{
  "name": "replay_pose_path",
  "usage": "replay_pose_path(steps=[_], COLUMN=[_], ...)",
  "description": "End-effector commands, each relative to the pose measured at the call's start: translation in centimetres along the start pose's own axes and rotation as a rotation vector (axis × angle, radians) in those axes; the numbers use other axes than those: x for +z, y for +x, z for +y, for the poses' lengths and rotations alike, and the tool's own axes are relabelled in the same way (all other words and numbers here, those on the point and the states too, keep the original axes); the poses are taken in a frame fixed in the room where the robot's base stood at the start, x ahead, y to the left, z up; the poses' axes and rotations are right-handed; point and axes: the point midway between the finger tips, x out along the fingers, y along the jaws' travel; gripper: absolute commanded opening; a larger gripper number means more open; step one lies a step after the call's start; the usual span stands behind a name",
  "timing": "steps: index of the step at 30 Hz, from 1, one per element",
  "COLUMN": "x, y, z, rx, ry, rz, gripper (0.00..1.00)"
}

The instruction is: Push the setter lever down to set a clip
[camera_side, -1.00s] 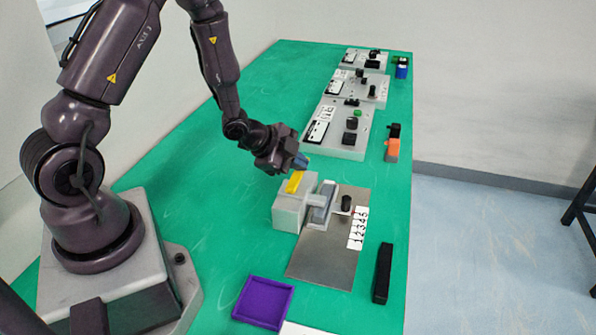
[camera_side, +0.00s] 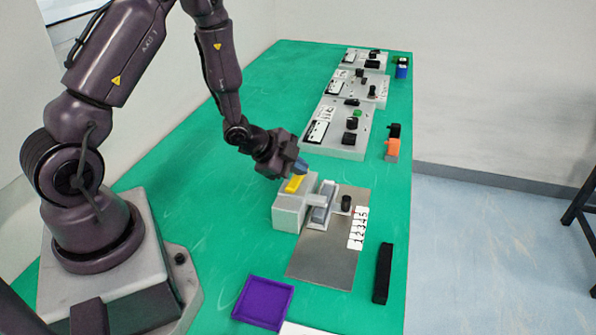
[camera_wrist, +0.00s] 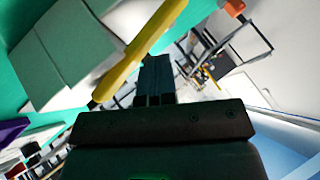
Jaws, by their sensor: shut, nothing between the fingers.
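The setter is a light grey block (camera_side: 290,211) on a metal plate, with a yellow lever (camera_side: 294,184) on its top. A darker grey bar (camera_side: 323,202) sits at its right, held by a light crosspiece. In the wrist view the yellow lever (camera_wrist: 138,52) runs diagonally beside my fingers. My gripper (camera_side: 301,167) is shut and empty, pointing down at the lever's far end. The fingertips (camera_wrist: 155,72) look very close to the lever or touching it; I cannot tell which. I cannot make out a clip.
The metal plate (camera_side: 327,259) carries a black knob (camera_side: 346,203) and a white card numbered 1 to 5 (camera_side: 358,229). A purple tray (camera_side: 263,303) and a black bar (camera_side: 382,273) lie nearer. Grey panels with switches (camera_side: 339,130) stand farther back.

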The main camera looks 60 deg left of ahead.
Motion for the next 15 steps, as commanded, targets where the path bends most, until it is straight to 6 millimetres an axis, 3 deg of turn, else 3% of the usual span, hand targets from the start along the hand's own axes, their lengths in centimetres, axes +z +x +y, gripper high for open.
replay_pose_path(steps=[15], x=[-0.36], y=[-0.63], z=[-0.40], rx=[0.002], ry=[-0.001], rz=[-0.002], gripper=[0.00])
